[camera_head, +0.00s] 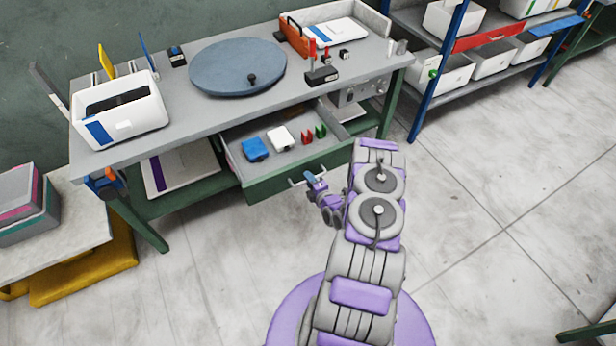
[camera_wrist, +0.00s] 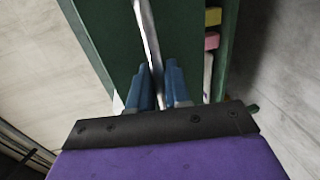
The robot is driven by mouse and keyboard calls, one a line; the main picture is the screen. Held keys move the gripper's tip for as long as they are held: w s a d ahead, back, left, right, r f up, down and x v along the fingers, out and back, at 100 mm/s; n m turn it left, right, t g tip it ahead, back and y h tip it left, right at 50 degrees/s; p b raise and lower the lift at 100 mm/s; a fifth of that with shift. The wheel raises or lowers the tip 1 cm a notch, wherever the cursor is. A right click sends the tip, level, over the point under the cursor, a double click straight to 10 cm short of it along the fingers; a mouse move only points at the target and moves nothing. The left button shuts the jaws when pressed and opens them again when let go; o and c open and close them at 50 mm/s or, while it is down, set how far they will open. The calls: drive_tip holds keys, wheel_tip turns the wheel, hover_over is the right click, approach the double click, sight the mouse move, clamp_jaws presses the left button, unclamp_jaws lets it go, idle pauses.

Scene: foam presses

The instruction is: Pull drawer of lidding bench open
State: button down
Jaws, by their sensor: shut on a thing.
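The lidding bench (camera_head: 190,128) has a grey top and green legs. Its drawer (camera_head: 290,175) has a green front and stands partly out, with the inside showing. In it lie a blue block (camera_head: 254,149), a white block (camera_head: 280,138) and small red and green pieces (camera_head: 313,134). My gripper (camera_head: 314,181) is at the handle (camera_head: 296,182) on the drawer front. In the wrist view the blue fingers of my gripper (camera_wrist: 160,85) are closed around the pale handle bar (camera_wrist: 148,35), against the green drawer front (camera_wrist: 105,35). The fingertips partly hide the handle.
A round blue-grey disc (camera_head: 238,68), a white bin (camera_head: 120,108) and an orange toolbox (camera_head: 294,36) stand on the bench. A shelf rack with white bins (camera_head: 472,68) is at upper right. Grey boxes on a low table (camera_head: 75,235) are at left. The floor (camera_head: 500,220) at right is clear.

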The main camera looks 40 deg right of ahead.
drive_tip(key=shift+a+f, duration=0.15)
drive_tip(key=shift+f, duration=0.05)
drive_tip(key=c, duration=1.4)
unclamp_jaws()
drive_tip(key=shift+o, duration=0.3)
drive_tip(key=shift+r, duration=0.1)
drive_tip(key=p+v, duration=0.1)
drive_tip(key=v, duration=1.6)
drive_tip(key=shift+s+d+p, duration=0.15)
drive_tip(key=shift+d+p, duration=0.05)
drive_tip(key=shift+p, duration=0.15)
